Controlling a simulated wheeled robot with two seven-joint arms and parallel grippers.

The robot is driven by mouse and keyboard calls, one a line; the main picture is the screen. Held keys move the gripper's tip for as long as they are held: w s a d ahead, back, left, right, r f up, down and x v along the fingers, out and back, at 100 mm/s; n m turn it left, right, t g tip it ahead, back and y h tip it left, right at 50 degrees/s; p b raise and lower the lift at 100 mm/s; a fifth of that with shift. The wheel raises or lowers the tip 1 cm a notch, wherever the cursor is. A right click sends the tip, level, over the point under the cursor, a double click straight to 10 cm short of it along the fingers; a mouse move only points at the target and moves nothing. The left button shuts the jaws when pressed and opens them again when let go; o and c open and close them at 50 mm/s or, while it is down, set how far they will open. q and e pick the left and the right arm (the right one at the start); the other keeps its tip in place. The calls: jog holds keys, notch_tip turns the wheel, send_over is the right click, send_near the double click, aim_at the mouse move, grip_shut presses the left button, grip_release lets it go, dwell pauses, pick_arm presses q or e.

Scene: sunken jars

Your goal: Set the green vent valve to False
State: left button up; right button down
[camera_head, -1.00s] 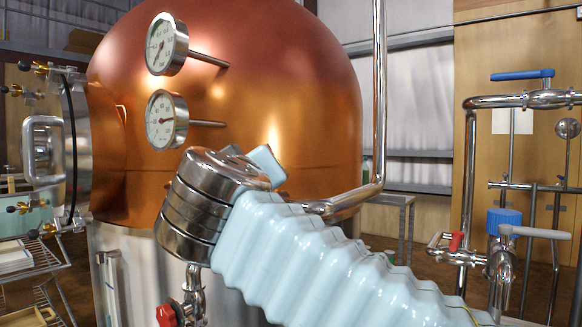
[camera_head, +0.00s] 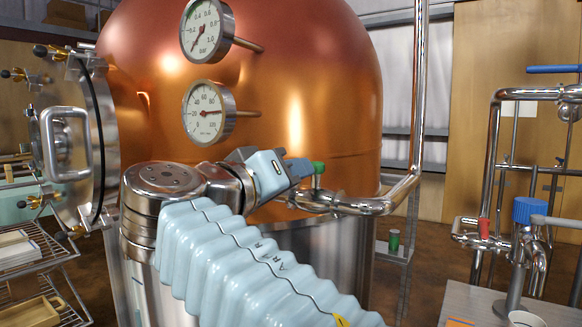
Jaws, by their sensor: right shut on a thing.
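The green vent valve (camera_head: 318,168) shows as a small green knob on a steel stem, on the pipe at the copper tank's right front. The fingers hide part of the valve, so the exact grip is unclear. My left gripper is not in view.
Steel pipes with a blue lever (camera_head: 553,69) and a blue knob (camera_head: 528,209) stand at right. A wire rack (camera_head: 60,270) is at lower left.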

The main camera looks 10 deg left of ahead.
dwell(0.4)
jog(key=c, duration=1)
grip_release()
jog(key=shift+a, duration=0.1)
jog(key=v, duration=1.3)
jog(key=shift+s+a, duration=0.2)
jog(key=shift+s, duration=0.15)
